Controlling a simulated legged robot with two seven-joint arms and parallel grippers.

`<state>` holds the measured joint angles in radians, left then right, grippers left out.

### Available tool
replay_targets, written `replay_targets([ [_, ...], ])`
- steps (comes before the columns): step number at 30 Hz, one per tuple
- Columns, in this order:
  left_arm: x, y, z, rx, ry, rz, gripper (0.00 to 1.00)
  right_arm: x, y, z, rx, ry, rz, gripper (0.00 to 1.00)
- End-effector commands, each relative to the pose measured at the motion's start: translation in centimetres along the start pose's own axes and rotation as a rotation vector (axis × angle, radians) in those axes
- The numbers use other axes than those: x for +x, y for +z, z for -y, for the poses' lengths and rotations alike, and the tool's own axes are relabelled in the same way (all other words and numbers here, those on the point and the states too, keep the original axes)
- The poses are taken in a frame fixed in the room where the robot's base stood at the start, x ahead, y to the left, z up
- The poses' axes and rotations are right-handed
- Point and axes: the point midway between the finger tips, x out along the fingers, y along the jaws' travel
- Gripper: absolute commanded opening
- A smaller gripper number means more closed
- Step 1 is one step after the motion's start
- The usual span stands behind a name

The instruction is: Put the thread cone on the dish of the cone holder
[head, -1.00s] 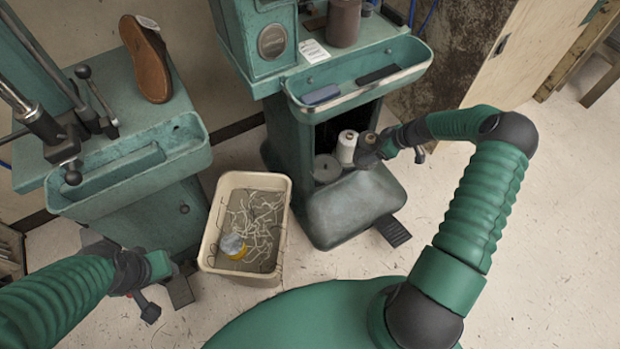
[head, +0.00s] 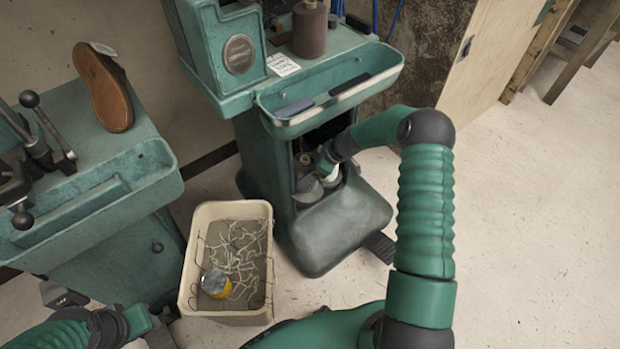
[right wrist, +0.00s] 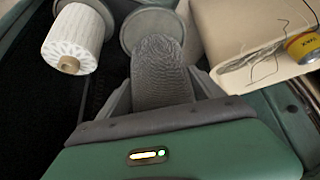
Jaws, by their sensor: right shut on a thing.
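The dark grey thread cone (right wrist: 158,75) is between the two fingers of my right gripper (right wrist: 163,92), which is shut on it. In the head view the cone's tan top (head: 305,159) shows just left of my right gripper (head: 322,165), inside the machine's open base. The round grey dish of the cone holder (right wrist: 132,30) lies right behind the cone in the right wrist view. The cone overlaps it in the picture; I cannot tell whether they touch. My left gripper (head: 152,325) is low at the left, away from the cone; its jaws are unclear.
A white thread cone (right wrist: 75,40) stands on another dish beside the grey one. The machine's tray (head: 345,95) overhangs the opening. A beige bin (head: 190,262) with thread scraps and a yellow can (head: 215,283) stands to the left.

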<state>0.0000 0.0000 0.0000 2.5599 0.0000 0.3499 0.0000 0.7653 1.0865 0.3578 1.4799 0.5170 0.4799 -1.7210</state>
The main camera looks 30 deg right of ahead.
Motion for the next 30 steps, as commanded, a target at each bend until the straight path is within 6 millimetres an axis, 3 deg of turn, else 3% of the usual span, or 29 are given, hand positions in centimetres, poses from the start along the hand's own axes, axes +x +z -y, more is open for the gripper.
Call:
replay_targets([
  [4, 1.9, 0.5, 0.0, 0.000, 0.000, 0.000, 0.36, 2.6, 1.8, 0.0, 0.002, -0.002, 0.000, 0.23],
  [5, 2.0, 0.5, 0.0, 0.000, 0.000, 0.000, 0.36, 2.8, 1.9, 0.0, 0.001, -0.001, 0.000, 0.23],
  [6, 1.9, 0.5, 0.0, 0.000, 0.000, 0.001, 0.36, 2.8, 1.8, 0.0, 0.000, -0.001, 0.000, 0.15],
  [10, 1.6, 0.4, 0.0, 0.000, 0.000, 0.000, 0.36, 2.6, 1.8, -0.1, 0.000, 0.000, 0.001, 0.14],
  [11, 1.6, 0.4, 0.0, 0.000, 0.000, 0.000, 0.36, 2.6, 1.8, 0.0, 0.000, -0.001, 0.002, 0.79],
  [15, 1.6, 0.4, 0.0, 0.000, 0.000, 0.000, 0.36, 2.6, 1.8, 0.0, 0.000, -0.001, 0.002, 0.97],
  [25, 1.5, 0.3, 0.0, 0.000, 0.000, 0.000, 0.36, 2.2, 1.7, -0.1, 0.001, -0.001, 0.001, 0.98],
  [30, 0.1, 0.0, 0.0, 0.000, 0.000, 0.000, 0.36, -0.8, 1.5, -0.1, 0.002, 0.002, 0.001, 0.98],
])
